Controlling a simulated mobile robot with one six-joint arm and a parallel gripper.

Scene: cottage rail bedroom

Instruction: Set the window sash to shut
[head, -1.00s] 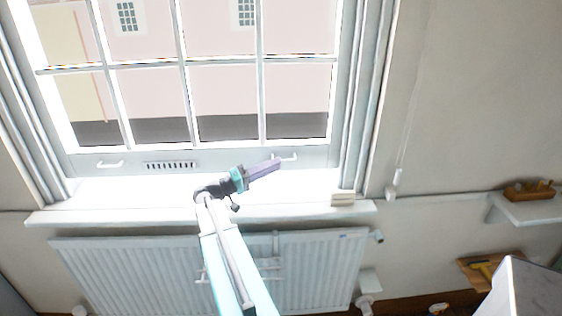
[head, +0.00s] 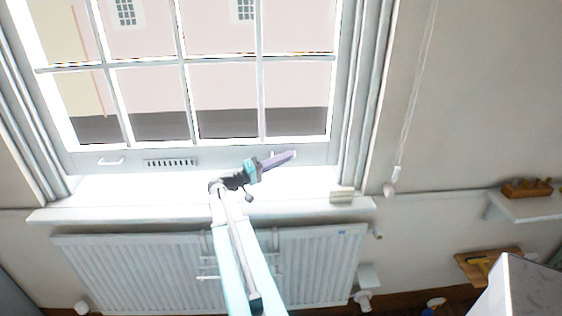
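The window sash (head: 225,157) is a white multi-pane frame with a broad bottom rail. A bright white band shows under the rail; I cannot tell how much of it is open gap and how much is lit sill. A small white handle (head: 110,161) sits at the left of the rail. A second handle (head: 272,154) at the right is mostly hidden behind my gripper.
A windowsill (head: 150,212) juts out above a white radiator (head: 135,265). A small pale block (head: 342,196) sits at the sill's right end. A cord with a pull (head: 391,187) hangs right of the window. A wall shelf (head: 530,208) holds a wooden item.

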